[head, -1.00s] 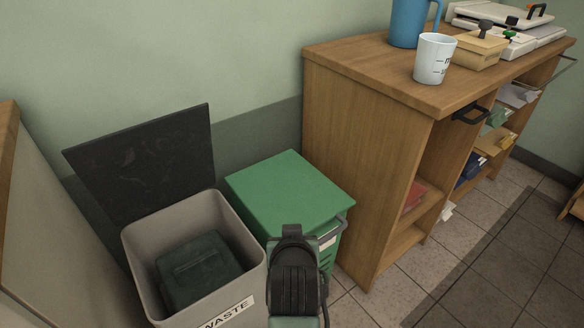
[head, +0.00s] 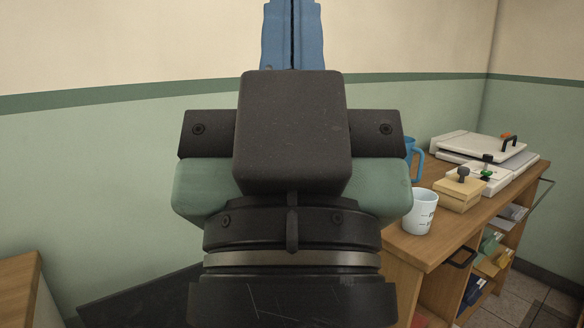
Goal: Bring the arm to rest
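My gripper (head: 292,25) stands raised in the middle of the head view, close to the camera. Its two blue fingers point up, side by side with only a thin dark line between them, so it looks shut. Nothing shows between the fingers, but their tips are cut off by the top edge. The green and black body of my gripper and wrist hides much of the wall and floor behind.
At right, a wooden cabinet (head: 408,250) bears a white cup (head: 420,212), a blue jug (head: 415,160), a tan box (head: 460,193) and a white press-like device (head: 490,152). The bin's dark lid (head: 150,303) shows at bottom left, beside a wooden edge (head: 20,290).

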